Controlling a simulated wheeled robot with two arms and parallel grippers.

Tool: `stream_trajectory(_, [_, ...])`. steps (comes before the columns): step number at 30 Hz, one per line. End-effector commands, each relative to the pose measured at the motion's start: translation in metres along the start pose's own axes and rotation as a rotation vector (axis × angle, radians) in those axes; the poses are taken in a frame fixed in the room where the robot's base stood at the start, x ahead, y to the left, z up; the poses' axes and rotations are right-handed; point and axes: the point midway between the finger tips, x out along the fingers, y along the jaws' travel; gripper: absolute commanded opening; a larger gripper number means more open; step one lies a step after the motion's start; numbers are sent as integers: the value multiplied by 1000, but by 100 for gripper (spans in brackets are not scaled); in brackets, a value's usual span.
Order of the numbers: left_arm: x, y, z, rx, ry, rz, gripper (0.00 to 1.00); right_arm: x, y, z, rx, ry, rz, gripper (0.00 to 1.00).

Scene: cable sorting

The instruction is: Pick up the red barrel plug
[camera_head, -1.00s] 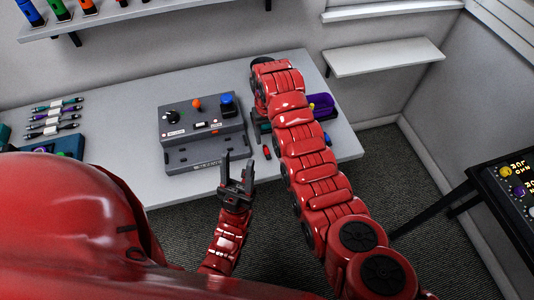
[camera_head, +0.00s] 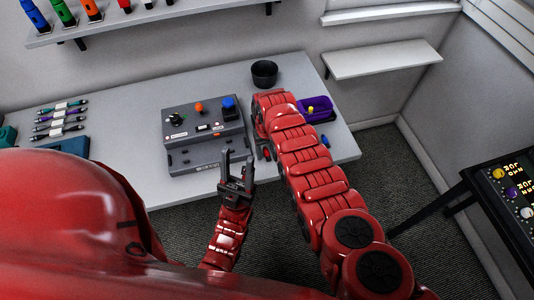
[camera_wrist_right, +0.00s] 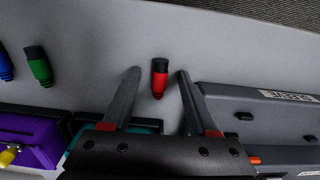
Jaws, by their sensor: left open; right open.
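The red barrel plug (camera_wrist_right: 159,78), with a black end, lies on the grey table in the right wrist view. My right gripper (camera_wrist_right: 158,72) is open, with one finger on each side of the plug in that picture; I cannot tell its height above it. In the head view a small red piece of the plug (camera_head: 267,154) shows beside my right forearm, which hides most of the right gripper. My left gripper (camera_head: 238,156) is open and empty in front of the table's front edge.
A grey control box (camera_head: 204,135) stands left of the right gripper. A purple bin (camera_head: 318,110) holding a yellow plug, a blue plug (camera_head: 325,141) and a black cup (camera_head: 264,73) are on the table. A green plug (camera_wrist_right: 38,66) lies left in the wrist view.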

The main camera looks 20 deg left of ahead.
Motion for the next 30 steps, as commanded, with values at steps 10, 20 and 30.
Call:
stream_trajectory(10, [0, 0, 0, 0, 0, 0, 50, 0, 0, 0, 0, 0, 0, 20])
stream_trajectory(20, [0, 0, 0, 0, 0, 0, 50, 0, 0, 0, 0, 0, 0, 0])
stream_trajectory(30, [-2, 0, 0, 0, 0, 0, 50, -4, 1, -2, 1, 1, 0, 0])
